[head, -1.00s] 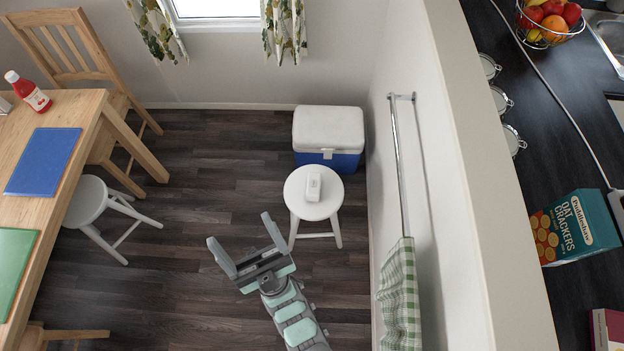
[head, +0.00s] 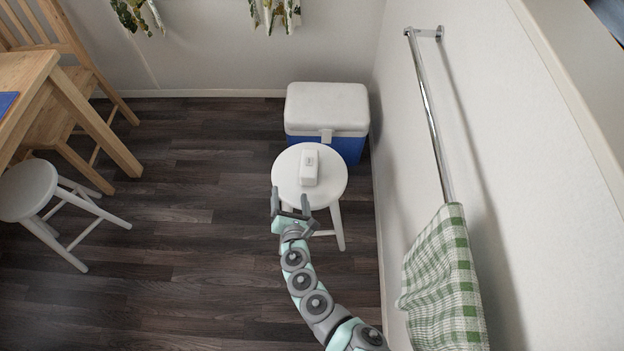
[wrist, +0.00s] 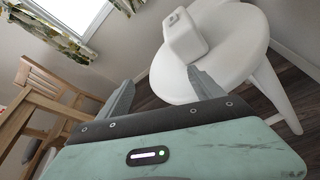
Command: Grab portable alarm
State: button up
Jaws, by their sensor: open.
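The portable alarm is a small white box (head: 310,168) standing on the round white stool (head: 285,185). In the wrist view the alarm (wrist: 184,38) shows near the top, on the stool seat (wrist: 240,50). My gripper (head: 290,204) is at the near edge of the stool, short of the alarm and apart from it. Its two fingers (wrist: 160,88) are spread with nothing between them, and they point toward the stool and alarm.
A blue and white cooler (head: 327,108) stands right behind the stool. A wall with a towel rail (head: 430,110) and green checked towel (head: 445,275) is on the right. Another white stool (head: 28,190) and a wooden table (head: 25,90) are at left. The floor between is clear.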

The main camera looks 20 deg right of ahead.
aim_at(310, 162)
jog(key=d+h+b, duration=0.1)
jog(key=b, duration=0.1)
jog(key=d+f+n+h+b, duration=0.1)
jog(key=d+n+t+h+b, duration=0.1)
jog(key=b, duration=0.1)
jog(key=shift+w+d+f+b, duration=0.2)
jog(key=shift+w+d+b, duration=0.05)
jog(key=shift+d+b, duration=0.1)
jog(key=shift+d+r+n+h+b, duration=0.4)
jog(key=shift+n+h+b, duration=0.15)
jog(key=shift+b, duration=0.35)
jog(key=shift+d+r+t, duration=0.15)
jog(key=shift+r+t, duration=0.15)
jog(key=b+x, duration=0.2)
jog(key=x, duration=0.3)
jog(key=shift+w+d+r, duration=0.15)
jog(key=shift+w, duration=0.15)
jog(key=shift+w+d+b, duration=0.3)
jog(key=shift+d, duration=0.1)
jog(key=b+x, duration=0.2)
jog(key=x, duration=0.1)
jog(key=shift+d+f, duration=0.2)
jog(key=shift+d, duration=0.15)
jog(key=shift+w+d+r, duration=0.1)
jog(key=shift+w+d, duration=0.05)
jog(key=shift+w, duration=0.3)
jog(key=c, duration=1.5)
jog(key=shift+c, duration=0.6)
